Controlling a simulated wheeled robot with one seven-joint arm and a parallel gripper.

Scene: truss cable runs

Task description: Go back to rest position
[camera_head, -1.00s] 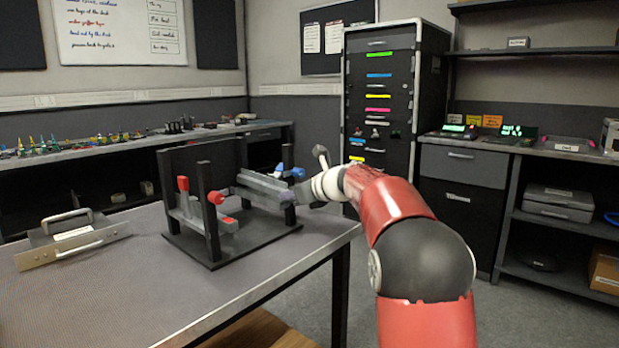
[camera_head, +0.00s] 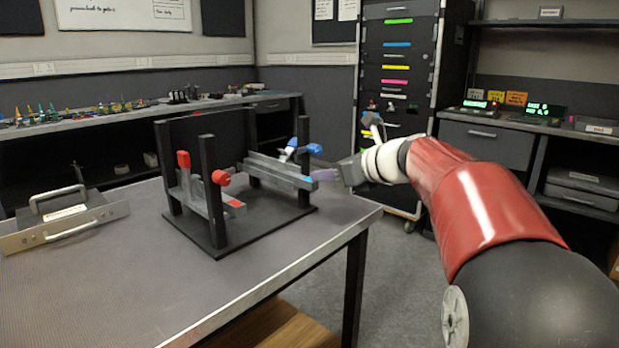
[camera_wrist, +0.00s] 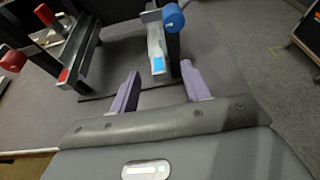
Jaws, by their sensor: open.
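My gripper (camera_head: 318,174) is open and empty. In the head view it is right of the black truss stand (camera_head: 222,243), close to the end of the blue-marked grey beam. In the wrist view its two purple fingers (camera_wrist: 160,92) are apart, with the grey beam (camera_wrist: 157,45) and its blue end mark beyond them. A blue knob (camera_head: 303,149) shows at that beam, also in the wrist view (camera_wrist: 173,17). A second grey beam (camera_head: 205,196) with red knobs (camera_head: 220,177) is on the stand's left side.
The stand is on a grey table (camera_head: 110,275). A metal plate with handles (camera_head: 65,217) lies at the table's left. A black drawer cabinet (camera_head: 397,60) stands behind my arm. Floor right of the table is clear.

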